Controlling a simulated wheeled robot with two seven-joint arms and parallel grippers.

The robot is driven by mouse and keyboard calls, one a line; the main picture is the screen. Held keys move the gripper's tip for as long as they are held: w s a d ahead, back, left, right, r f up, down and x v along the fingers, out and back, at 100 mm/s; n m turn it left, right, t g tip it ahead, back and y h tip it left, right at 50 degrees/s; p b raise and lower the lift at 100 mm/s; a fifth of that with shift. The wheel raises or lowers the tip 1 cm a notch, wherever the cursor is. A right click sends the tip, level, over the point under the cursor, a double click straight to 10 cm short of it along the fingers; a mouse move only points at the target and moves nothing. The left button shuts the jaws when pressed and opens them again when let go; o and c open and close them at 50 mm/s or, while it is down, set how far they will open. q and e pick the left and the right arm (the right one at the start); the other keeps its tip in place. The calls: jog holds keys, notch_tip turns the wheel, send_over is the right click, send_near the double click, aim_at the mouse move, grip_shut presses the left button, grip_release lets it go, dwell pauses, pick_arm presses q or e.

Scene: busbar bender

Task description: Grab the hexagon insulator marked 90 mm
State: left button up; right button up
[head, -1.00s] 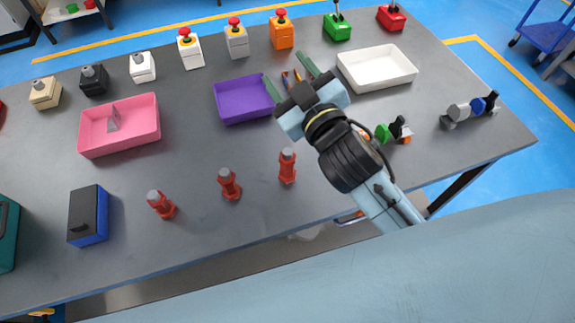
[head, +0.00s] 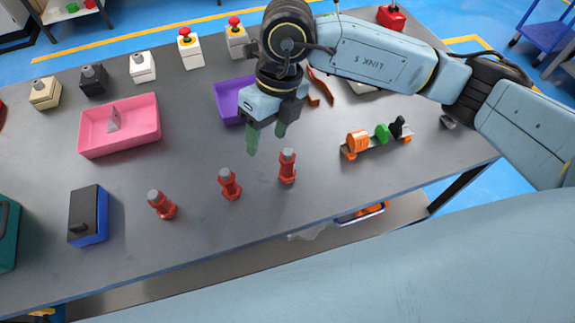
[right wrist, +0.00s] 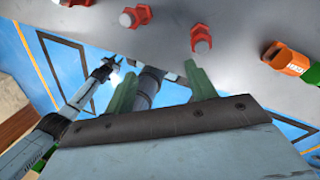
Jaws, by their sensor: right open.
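Three red hexagonal insulators with grey tops stand upright in a row near the table's front edge: a left one (head: 161,205), a middle one (head: 229,184) and a right one (head: 287,166). Their size marks are not legible. My right gripper (head: 267,138) is open and empty, pointing down, just behind and above the row, between the middle and right insulators. In the right wrist view, the right insulator (right wrist: 201,38) and middle insulator (right wrist: 134,16) show beyond the green fingers (right wrist: 160,72). My left gripper (right wrist: 106,70) appears small there, its jaws unclear.
A holder with orange, green and black pieces (head: 358,142) lies right of the row. A pink tray (head: 145,134) and a purple tray (head: 228,102) stand behind. A blue-black box (head: 87,216) is at the left.

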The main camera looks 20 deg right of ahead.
aim_at(288, 152)
jog(key=d, duration=0.1)
jog(key=w+d+h, duration=0.1)
jog(key=d, duration=0.1)
jog(key=w+d+h, duration=0.1)
jog(key=shift+w+d+f+m+t, duration=0.1)
jog(key=shift+d+f+m+t, duration=0.2)
jog(key=shift+m+t, duration=0.1)
notch_tip(288, 152, down, 6)
jog(key=shift+r, duration=0.1)
jog(key=shift+a+f+p, duration=0.15)
jog(key=shift+f+p, duration=0.4)
jog(key=shift+f, duration=2.7)
jog(key=c, duration=1.1)
jog(key=shift+o, duration=0.2)
jog(key=shift+r, duration=0.1)
